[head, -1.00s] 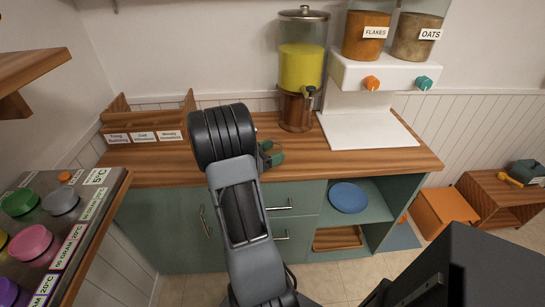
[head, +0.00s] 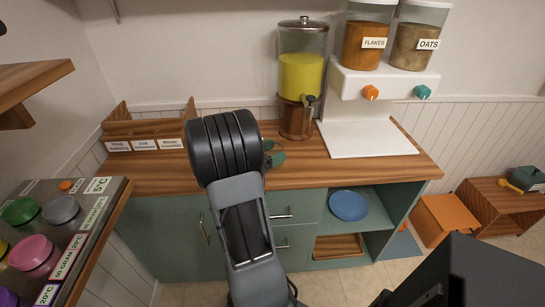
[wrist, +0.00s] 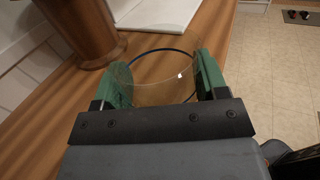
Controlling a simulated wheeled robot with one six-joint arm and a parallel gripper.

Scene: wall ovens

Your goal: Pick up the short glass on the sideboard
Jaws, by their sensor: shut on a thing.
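The short glass (wrist: 163,82) is clear, with a dark blue rim, and shows in the wrist view between the two green fingers of my gripper (wrist: 160,82). My gripper is shut on it, one finger on each side. The wooden top of the sideboard (head: 325,180) lies beneath; I cannot tell whether the glass touches it. In the head view my gripper (head: 274,156) shows only in part beyond my dark wrist, which hides most of the glass.
A juice dispenser (head: 303,75) on a wooden base (wrist: 82,25) stands close behind the gripper. A white cereal dispenser (head: 380,80) with flakes and oats stands to its right. A labelled wooden box (head: 145,144) is at the left. The sideboard's front right is clear.

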